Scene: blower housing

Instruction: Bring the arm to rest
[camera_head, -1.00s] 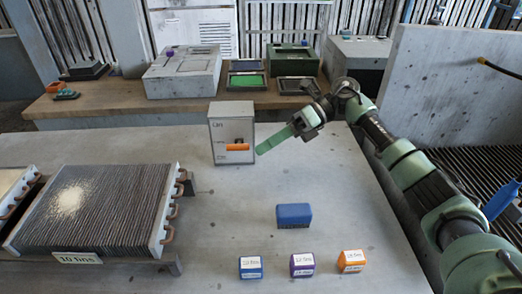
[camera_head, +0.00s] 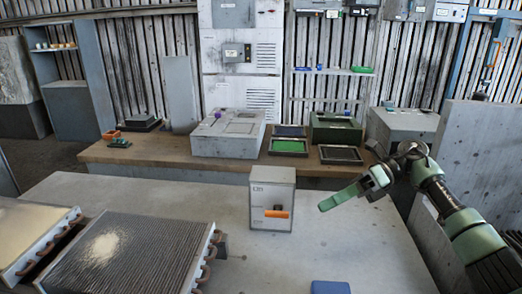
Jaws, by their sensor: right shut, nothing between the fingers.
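My right arm comes in from the right, in grey and green. My right gripper (camera_head: 340,198) is shut and empty, its green fingers pointing left and down over the grey table (camera_head: 320,245). It is to the right of the white switch box (camera_head: 262,197), with a clear gap between them. The box stands upright and has an orange lever (camera_head: 276,214) lying level on its front. My left gripper is not in view.
A finned coil (camera_head: 125,252) lies at the table's left. A blue block (camera_head: 330,287) is cut off at the bottom edge. Behind, a wooden bench (camera_head: 150,152) carries a grey case (camera_head: 228,135), trays and a green box (camera_head: 335,127). A concrete wall (camera_head: 480,145) stands at the right.

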